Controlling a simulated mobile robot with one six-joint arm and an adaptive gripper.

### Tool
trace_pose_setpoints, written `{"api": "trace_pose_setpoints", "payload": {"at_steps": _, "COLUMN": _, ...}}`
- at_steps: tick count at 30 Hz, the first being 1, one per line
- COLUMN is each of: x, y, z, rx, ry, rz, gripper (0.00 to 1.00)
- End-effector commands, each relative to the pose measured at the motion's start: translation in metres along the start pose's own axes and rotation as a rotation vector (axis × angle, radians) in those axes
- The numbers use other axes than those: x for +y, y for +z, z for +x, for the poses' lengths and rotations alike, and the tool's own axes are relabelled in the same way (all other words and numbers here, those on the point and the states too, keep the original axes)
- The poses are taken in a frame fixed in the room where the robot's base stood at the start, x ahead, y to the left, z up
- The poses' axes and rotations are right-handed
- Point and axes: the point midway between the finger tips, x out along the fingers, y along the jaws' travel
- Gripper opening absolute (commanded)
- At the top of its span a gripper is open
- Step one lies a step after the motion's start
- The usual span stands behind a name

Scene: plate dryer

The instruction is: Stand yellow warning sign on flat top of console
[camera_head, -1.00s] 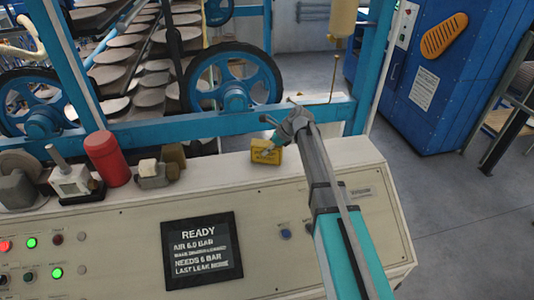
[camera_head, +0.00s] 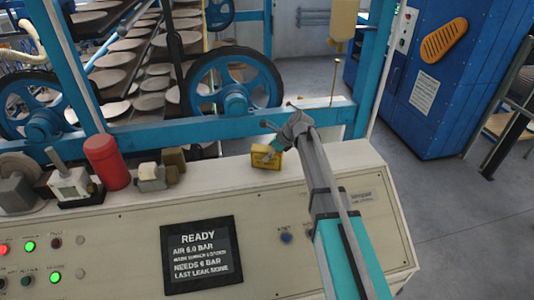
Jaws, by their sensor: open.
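The yellow warning sign (camera_head: 262,158) stands on the flat top of the console (camera_head: 222,180), right of the middle and close to the blue frame behind. It looks roughly upright, perhaps slightly tilted. The gripper is open. The fingertips are small here, and I cannot tell whether they touch the sign. My arm comes in from the lower right over the console's right end and hides part of its top.
A red cylinder (camera_head: 107,161), a small grey device (camera_head: 70,184) and small brownish blocks (camera_head: 173,160) stand on the console to the left. A blue wheel (camera_head: 236,96) and a blue crossbeam (camera_head: 215,124) are close behind. Bare console top lies left of the sign.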

Motion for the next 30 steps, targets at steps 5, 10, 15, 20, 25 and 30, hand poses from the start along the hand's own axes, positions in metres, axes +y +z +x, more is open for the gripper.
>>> {"api": "trace_pose_setpoints", "payload": {"at_steps": 5, "x": 0.0, "y": 0.0, "z": 0.0, "rx": 0.0, "ry": 0.0, "rz": 0.0, "gripper": 0.98}}
{"api": "trace_pose_setpoints", "payload": {"at_steps": 10, "x": 0.0, "y": 0.001, "z": -0.003, "rx": 0.0, "ry": 0.0, "rz": 0.0, "gripper": 0.98}}
{"api": "trace_pose_setpoints", "payload": {"at_steps": 15, "x": 0.0, "y": 0.002, "z": -0.012, "rx": 0.0, "ry": 0.0, "rz": 0.001, "gripper": 0.98}}
{"api": "trace_pose_setpoints", "payload": {"at_steps": 20, "x": 0.0, "y": 0.003, "z": -0.026, "rx": 0.0, "ry": 0.0, "rz": 0.001, "gripper": 0.98}}
{"api": "trace_pose_setpoints", "payload": {"at_steps": 25, "x": 0.0, "y": 0.003, "z": -0.044, "rx": 0.0, "ry": -0.001, "rz": 0.001, "gripper": 0.98}}
{"api": "trace_pose_setpoints", "payload": {"at_steps": 30, "x": 0.0, "y": 0.003, "z": -0.062, "rx": 0.0, "ry": -0.001, "rz": 0.001, "gripper": 0.98}}
